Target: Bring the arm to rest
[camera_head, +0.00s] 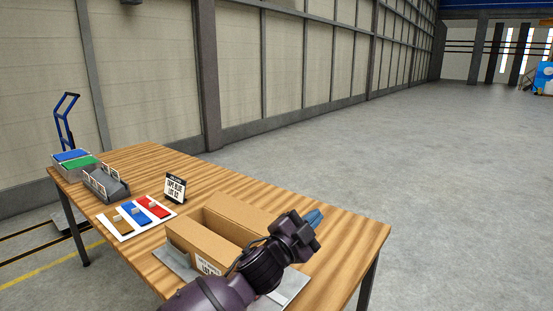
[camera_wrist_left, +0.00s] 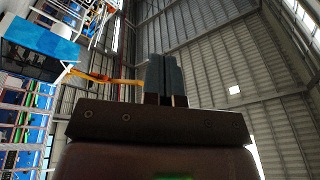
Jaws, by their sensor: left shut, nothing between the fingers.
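My left arm comes in from the bottom of the head view and reaches over the right part of the wooden table. My left gripper (camera_head: 314,217) is shut and empty, above the table beside the open cardboard box (camera_head: 215,241). In the left wrist view its two dark fingers (camera_wrist_left: 166,76) are together with nothing between them, against the hall's roof and wall. The arm hides part of the box's right side. My right gripper does not show in either view.
The box stands on a grey plate (camera_head: 292,286) on the wooden table (camera_head: 345,232). A black sign (camera_head: 175,188), a white board with coloured patches (camera_head: 112,225), a grey tray (camera_head: 112,187) and bins (camera_head: 60,173) stand leftward. A blue hand truck (camera_head: 63,120) is behind. Floor rightward is clear.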

